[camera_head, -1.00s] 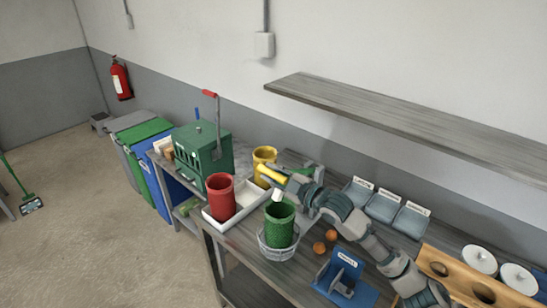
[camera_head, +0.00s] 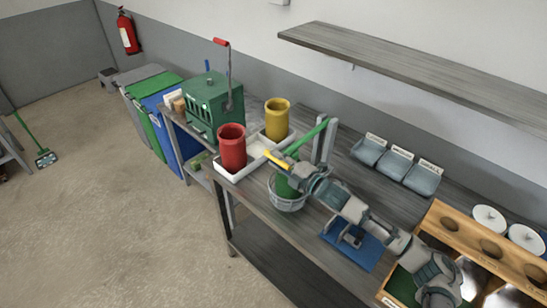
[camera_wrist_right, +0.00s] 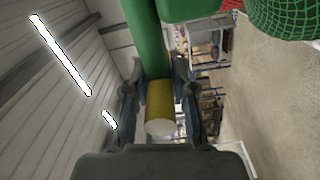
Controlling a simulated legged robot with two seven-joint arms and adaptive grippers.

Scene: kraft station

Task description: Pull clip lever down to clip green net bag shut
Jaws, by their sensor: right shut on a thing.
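The clip lever (camera_head: 308,138) is a green bar with a yellow grip (camera_head: 275,160). It slopes down to the left from a grey post (camera_head: 325,140) on the bench. My right gripper (camera_head: 286,163) is shut on the yellow grip, which also shows between the fingers in the right wrist view (camera_wrist_right: 160,112). The green net bag (camera_head: 284,187) stands in a round wire basket (camera_head: 287,204) below the lever. My gripper partly hides the bag's top. Green netting (camera_wrist_right: 285,18) shows at the top right of the wrist view. My left gripper is out of view.
A red canister (camera_head: 231,150) and a yellow canister (camera_head: 277,120) stand at a white tray (camera_head: 233,174). A green machine (camera_head: 207,103) is behind. A blue stand (camera_head: 365,254) and a wooden rack (camera_head: 430,225) lie near my right arm. A shelf (camera_head: 410,75) hangs above.

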